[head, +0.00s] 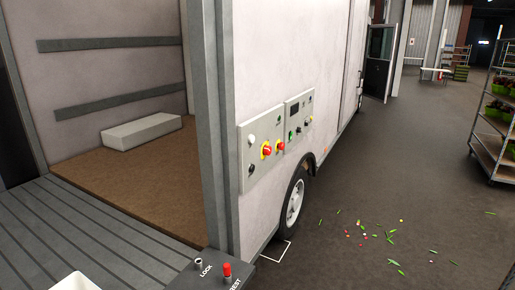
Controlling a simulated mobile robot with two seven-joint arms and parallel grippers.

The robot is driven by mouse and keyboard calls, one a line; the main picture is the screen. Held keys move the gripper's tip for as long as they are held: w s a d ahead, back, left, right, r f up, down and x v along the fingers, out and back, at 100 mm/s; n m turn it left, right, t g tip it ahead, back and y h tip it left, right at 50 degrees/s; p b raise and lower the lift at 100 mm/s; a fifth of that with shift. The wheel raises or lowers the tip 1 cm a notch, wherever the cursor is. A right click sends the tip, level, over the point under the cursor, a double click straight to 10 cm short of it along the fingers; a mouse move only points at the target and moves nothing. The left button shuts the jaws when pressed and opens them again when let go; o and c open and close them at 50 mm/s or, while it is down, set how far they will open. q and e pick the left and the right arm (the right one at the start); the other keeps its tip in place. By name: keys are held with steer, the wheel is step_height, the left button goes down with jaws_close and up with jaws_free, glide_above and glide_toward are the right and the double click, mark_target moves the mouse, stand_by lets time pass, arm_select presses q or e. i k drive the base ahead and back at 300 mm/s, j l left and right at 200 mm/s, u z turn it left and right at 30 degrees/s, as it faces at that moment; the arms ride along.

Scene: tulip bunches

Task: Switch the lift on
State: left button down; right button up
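The truck (285,60) stands with its open cargo box on the left. The ribbed grey platform (90,225) lies in front of the cargo floor. Switch positions are too small to tell. Neither of my grippers is in view.
A dark console (250,281) at the bottom edge carries a small switch marked LOCK and a red-topped one with a partly cut-off label. Cut stems and petals (365,236) litter the floor. A plant trolley (495,140) stands at the right.

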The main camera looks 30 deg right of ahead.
mark_target(267, 150)
steer(key=i+l+u, duration=0.1)
steer(key=l, duration=0.45)
steer(key=i+l, duration=0.15)
steer(key=l, duration=0.4)
steer(key=i+l+u, duration=0.15)
steer(key=l, duration=0.95)
steer(key=i+u, duration=0.05)
